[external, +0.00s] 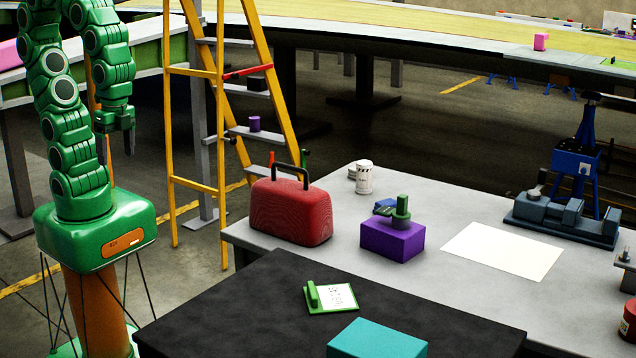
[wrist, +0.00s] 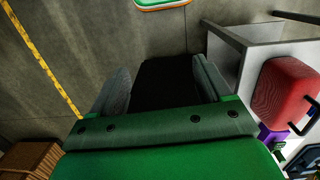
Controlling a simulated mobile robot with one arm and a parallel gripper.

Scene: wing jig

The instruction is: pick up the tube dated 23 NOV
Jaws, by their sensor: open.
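No tube with a readable 23 NOV date shows in either view. A small white cylinder (external: 364,178) with dark marks stands upright at the back of the grey table; its marks are too small to read. A short green cylinder (external: 402,207) stands on a purple box (external: 392,240) on the same table. My gripper (external: 130,143) hangs pointing down at the left, well away from the table.
A red toolbox (external: 291,211) stands at the grey table's (external: 460,300) left end, beside a yellow stepladder (external: 196,185). A black table (external: 240,325) in front holds a green clipboard (external: 331,297) and a teal box (external: 378,341). A vise (external: 562,217) and white sheet (external: 502,251) lie right.

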